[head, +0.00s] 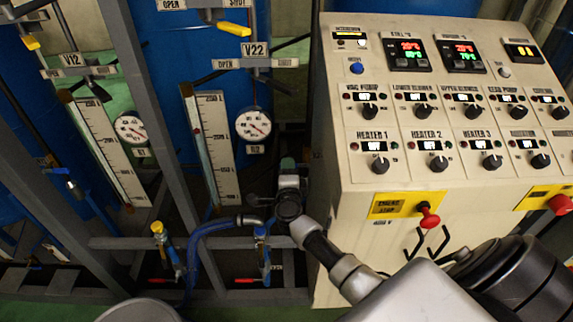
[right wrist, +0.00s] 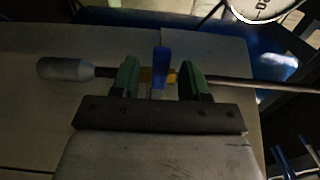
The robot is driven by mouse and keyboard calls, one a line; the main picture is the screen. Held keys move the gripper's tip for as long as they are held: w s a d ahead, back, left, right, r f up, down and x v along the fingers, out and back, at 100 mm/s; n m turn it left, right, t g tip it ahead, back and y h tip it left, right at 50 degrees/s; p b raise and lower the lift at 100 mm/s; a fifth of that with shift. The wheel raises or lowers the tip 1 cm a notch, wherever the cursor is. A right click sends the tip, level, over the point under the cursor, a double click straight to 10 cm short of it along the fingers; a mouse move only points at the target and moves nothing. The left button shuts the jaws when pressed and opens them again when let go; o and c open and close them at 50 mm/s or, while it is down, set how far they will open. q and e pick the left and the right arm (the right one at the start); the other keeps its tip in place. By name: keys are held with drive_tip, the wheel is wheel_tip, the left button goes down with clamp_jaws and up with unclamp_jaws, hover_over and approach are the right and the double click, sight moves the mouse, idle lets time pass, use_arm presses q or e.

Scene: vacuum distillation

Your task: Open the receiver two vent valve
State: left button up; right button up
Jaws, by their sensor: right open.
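My right gripper (head: 288,168) is beside the left edge of the control console, right of the receiver two gauge (head: 253,124). In the right wrist view the gripper (right wrist: 157,80) has its green fingers apart, with a blue lever (right wrist: 160,55) upright between them. The lever sits by a small yellow part on a thin horizontal pipe (right wrist: 250,82) with a grey cylinder (right wrist: 62,68) at its left end. A gap shows between the lever and the right finger. No label on it shows; in the head view it is hidden or too small to tell. My left gripper is not in view.
The console (head: 330,130) with knobs and a red stop button (head: 429,217) stands close on the right. Left are the V22 valve plate (head: 255,63), a level scale (head: 211,140), grey frame posts (head: 160,110), a blue hose (head: 208,229) and a blue-handled valve (head: 261,233).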

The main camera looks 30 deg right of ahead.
drive_tip(key=shift+x, duration=1.05)
drive_tip(key=shift+d, duration=0.1)
clamp_jaws()
